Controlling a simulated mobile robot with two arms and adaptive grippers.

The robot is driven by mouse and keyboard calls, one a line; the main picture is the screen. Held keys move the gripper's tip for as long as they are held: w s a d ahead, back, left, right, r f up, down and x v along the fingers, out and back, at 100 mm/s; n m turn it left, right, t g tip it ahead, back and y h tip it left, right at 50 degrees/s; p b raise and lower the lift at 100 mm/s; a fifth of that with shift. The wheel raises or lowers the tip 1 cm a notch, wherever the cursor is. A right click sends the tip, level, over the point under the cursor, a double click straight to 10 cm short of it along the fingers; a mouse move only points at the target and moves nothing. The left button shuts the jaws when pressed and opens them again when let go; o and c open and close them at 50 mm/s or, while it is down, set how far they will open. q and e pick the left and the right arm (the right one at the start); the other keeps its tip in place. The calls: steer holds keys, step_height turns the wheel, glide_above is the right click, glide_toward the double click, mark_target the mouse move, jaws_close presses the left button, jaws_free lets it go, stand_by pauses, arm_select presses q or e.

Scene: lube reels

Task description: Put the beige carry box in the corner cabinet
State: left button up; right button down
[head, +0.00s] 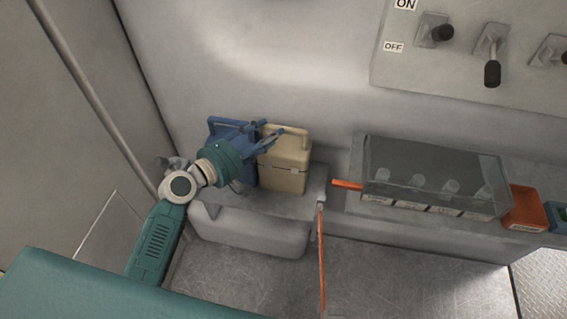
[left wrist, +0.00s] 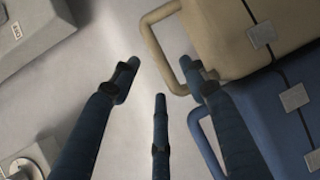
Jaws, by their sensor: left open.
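The beige carry box (head: 284,172) stands upright on a low grey ledge, its handle on top. In the left wrist view the beige box (left wrist: 235,30) is at upper right, its handle reaching towards the fingers. My left gripper (head: 268,134) is open and empty, by the beige box's handle on its left side. In the left wrist view one finger of the gripper (left wrist: 158,82) overlaps the handle; I cannot tell whether they touch. A low grey unit in the corner (head: 250,229), possibly the corner cabinet, lies under the box; its inside is not visible. My right gripper is out of view.
A blue carry box (head: 246,173) stands just left of the beige one, partly behind my gripper. To the right are a clear-covered case (head: 430,175), an orange bin (head: 525,211) and a switch panel (head: 470,45). A thin orange bar (head: 322,262) stands by the grey unit.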

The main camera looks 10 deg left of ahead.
mark_target(278, 127)
arm_select(q)
steer(key=shift+w+d+f, duration=0.1)
steer(key=shift+w+d, duration=0.15)
steer(key=shift+w, duration=0.35)
steer(key=x, duration=0.4)
steer(key=shift+w+d+f, duration=0.1)
steer(key=shift+w, duration=0.05)
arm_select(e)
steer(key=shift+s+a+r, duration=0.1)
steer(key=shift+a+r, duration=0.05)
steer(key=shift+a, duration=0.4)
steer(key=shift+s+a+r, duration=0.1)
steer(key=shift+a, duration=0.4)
arm_select(q)
steer(key=shift+c, duration=0.5)
steer(key=c, duration=0.8)
jaws_close()
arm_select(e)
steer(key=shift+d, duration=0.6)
